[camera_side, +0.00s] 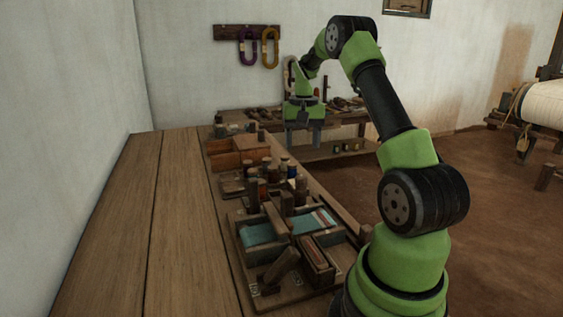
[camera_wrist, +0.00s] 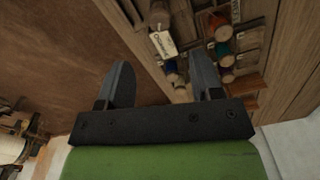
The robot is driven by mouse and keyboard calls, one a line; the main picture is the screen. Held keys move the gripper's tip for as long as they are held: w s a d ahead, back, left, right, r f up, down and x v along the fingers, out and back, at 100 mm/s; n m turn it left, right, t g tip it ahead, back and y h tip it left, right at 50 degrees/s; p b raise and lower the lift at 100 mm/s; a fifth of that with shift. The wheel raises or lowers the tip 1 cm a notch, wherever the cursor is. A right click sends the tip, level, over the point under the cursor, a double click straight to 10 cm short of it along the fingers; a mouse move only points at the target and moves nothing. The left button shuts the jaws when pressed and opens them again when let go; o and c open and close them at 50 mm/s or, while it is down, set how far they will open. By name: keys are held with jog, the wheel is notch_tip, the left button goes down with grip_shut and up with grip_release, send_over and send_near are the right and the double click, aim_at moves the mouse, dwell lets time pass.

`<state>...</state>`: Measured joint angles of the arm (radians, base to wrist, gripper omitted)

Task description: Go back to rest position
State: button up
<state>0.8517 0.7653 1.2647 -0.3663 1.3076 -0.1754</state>
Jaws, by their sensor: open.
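My gripper touches nothing that I can see.
A wooden tray (camera_side: 262,301) with blue cloth (camera_side: 262,234) and blocks lies on the bench. Several spools (camera_side: 290,170) and an open wooden box (camera_side: 223,160) stand behind it. A second table (camera_side: 350,152) is at the back wall. The bench's left side is clear.

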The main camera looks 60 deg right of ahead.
jog(key=a+r+n+t, duration=0.2)
jog(key=a+r, duration=0.4)
jog(key=a, duration=0.3)
jog(key=a+r+n+t, duration=0.2)
jog(key=a+r, duration=0.4)
jog(key=a, duration=0.3)
jog(key=s+a+n+t+y, duration=0.2)
jog(key=s+a+n+t, duration=0.1)
jog(key=s+a, duration=0.8)
jog(key=a+n, duration=0.1)
jog(key=a, duration=0.2)
jog(key=shift+s+r, duration=0.15)
jog(key=shift+r, duration=0.15)
